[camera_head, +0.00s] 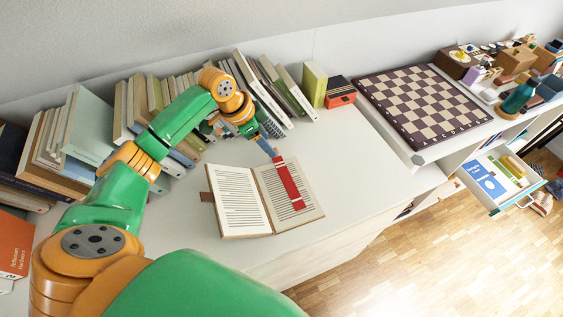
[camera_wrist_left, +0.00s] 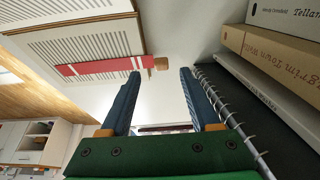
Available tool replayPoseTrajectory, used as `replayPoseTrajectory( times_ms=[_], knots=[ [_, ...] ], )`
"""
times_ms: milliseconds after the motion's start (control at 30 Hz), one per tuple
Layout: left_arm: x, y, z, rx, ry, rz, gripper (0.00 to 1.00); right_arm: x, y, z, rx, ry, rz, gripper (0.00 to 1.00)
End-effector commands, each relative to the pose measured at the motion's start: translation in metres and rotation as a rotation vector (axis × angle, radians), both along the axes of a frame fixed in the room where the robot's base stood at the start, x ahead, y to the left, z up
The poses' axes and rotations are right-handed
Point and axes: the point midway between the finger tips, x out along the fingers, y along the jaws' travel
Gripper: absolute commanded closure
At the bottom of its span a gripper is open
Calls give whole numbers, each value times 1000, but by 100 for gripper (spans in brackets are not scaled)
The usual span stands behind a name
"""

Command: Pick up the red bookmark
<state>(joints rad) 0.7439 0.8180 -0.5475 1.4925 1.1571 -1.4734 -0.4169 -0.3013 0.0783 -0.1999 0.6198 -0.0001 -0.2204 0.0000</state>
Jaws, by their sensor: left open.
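The red bookmark (camera_head: 289,184) lies across the right page of an open book (camera_head: 240,232) on the white shelf top, its upper end past the page edge. In the left wrist view the bookmark (camera_wrist_left: 95,66) also lies over the printed book page (camera_wrist_left: 88,45), with its end near my left fingertip. My left gripper (camera_head: 268,150) is at the upper end of the bookmark. Its blue fingers (camera_wrist_left: 160,74) stand apart with nothing visibly held between them. Whether a finger touches the bookmark cannot be told. My right gripper is not in view.
A row of books (camera_head: 150,98) stands behind, close to my left arm. A spiral-bound book (camera_wrist_left: 232,118) is beside one finger. A chessboard (camera_head: 425,105) and an open drawer (camera_head: 520,196) are at the right. The shelf top right of the book is clear.

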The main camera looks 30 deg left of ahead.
Motion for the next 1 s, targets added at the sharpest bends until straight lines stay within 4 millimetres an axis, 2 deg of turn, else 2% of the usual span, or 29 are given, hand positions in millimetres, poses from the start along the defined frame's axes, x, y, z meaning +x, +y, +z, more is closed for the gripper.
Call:
replayPoseTrajectory(
  times_ms=[100, 167, 400, 467, 633, 667, 1000],
  knots=[
    [6, -7, -22, -3, 4, 0, 38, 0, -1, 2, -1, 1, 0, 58],
    [8, -8, -29, -1, 3, 1, 38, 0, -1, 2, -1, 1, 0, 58],
    [10, -9, -33, 1, -1, 0, 38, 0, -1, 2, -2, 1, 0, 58],
    [10, -9, -33, 1, -1, 0, 51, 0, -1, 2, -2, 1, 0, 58],
    [10, -9, -32, 1, -1, 0, 97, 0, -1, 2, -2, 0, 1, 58],
    [10, -9, -32, 1, -1, 0, 100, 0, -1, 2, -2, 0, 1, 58],
    [10, -9, -30, 1, -1, 0, 100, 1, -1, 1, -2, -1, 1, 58]
  ],
)
